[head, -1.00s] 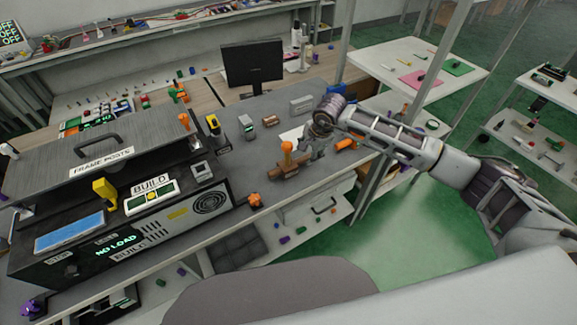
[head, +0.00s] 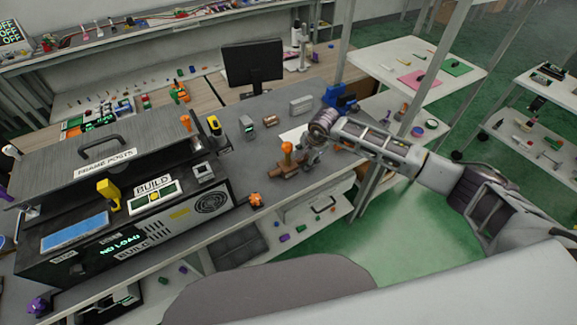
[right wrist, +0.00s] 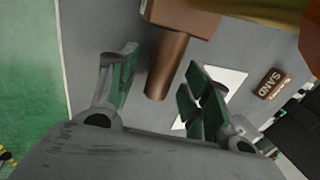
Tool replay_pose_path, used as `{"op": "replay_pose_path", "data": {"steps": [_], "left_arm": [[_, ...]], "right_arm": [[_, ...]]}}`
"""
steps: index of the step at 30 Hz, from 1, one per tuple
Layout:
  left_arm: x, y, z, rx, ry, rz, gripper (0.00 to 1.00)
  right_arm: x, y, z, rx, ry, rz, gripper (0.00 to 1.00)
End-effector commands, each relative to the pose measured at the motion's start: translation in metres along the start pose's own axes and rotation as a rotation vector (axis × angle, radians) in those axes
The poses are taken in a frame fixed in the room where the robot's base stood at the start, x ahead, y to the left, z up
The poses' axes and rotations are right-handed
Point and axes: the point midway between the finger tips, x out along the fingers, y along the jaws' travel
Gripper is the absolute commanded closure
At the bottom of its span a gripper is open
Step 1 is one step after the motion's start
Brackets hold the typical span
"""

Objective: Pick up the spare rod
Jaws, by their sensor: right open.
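In the right wrist view a brown rod-like piece (right wrist: 167,62) sticks out of a wider brown block (right wrist: 185,15); I cannot tell whether it is the spare rod or part of the fixture. My right gripper (right wrist: 160,65) is open, with a finger on each side of this piece and no visible grip on it. In the head view the brown fixture (head: 284,170) stands on the grey bench under an orange-topped lever (head: 287,150). My right gripper (head: 309,157) is just right of it. My left gripper is out of view.
A dark machine marked BUILD (head: 150,215) stands left on the bench. A small orange part (head: 256,199) lies near the front edge. A blue object (head: 340,96) and a grey block (head: 301,104) stand behind. A brown SAND block (right wrist: 271,84) lies right in the wrist view.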

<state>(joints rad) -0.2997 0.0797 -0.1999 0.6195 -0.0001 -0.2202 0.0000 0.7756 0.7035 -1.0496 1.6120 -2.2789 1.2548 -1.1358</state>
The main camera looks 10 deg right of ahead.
Motion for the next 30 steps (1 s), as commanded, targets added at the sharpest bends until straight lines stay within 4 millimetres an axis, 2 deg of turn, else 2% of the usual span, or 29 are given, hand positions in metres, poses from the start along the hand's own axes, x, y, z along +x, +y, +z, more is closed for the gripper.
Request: {"op": "replay_pose_path", "data": {"steps": [3,15,25,30], "left_arm": [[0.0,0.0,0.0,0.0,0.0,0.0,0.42],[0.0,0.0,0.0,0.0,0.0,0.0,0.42],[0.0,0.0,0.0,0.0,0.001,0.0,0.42],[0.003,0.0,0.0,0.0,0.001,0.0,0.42]], "right_arm": [[0.0,0.0,0.0,0.0,0.0,0.0,0.51],[0.0,0.0,0.0,0.0,0.0,0.0,1.0],[-0.003,-0.001,0.0,0.0,0.0,-0.002,1.0],[-0.012,-0.005,-0.001,0.0,0.001,-0.004,1.0]]}}
